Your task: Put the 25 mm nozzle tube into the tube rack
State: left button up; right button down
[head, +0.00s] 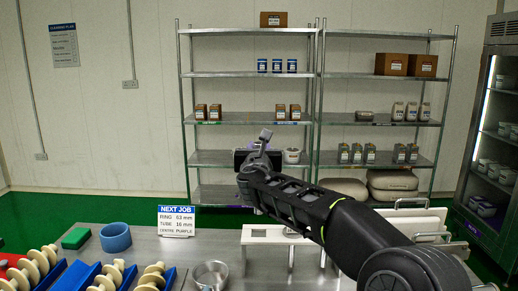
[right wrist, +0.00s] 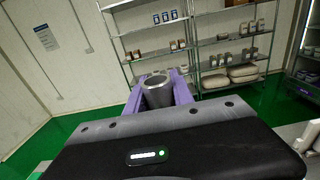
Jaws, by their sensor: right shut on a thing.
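A grey metal tube (right wrist: 157,92) is held between the purple fingers of my right gripper (right wrist: 158,97) in the right wrist view. Its open round mouth faces up towards the camera; its size cannot be read. In the head view my right gripper (head: 258,160) is raised in front of the shelves, high above the worktop, with the tube mostly hidden behind it. A white stand with a hole in its top and thin legs (head: 263,239), possibly the tube rack, stands on the worktop below the right arm, partly covered by it. My left gripper is not in view.
A sign (head: 176,221) reads ring 63 mm, tube 16 mm, center purple. A blue ring (head: 116,237), a green block (head: 75,238), a metal bowl (head: 211,274) and blue trays (head: 80,274) with several cream pieces are at left. Shelves (head: 250,123) stand behind.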

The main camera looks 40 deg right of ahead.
notch_tip(320, 180, down, 5)
jog(key=b, duration=0.3)
jog(key=shift+r+b, duration=0.2)
jog(key=shift+b, duration=0.1)
jog(key=shift+r, duration=0.2)
jog(key=shift+s, duration=0.1)
jog(key=shift+r, duration=0.25)
jog(key=shift+f, duration=0.1)
jog(key=shift+f+b, duration=2.85)
jog(key=shift+f, duration=0.05)
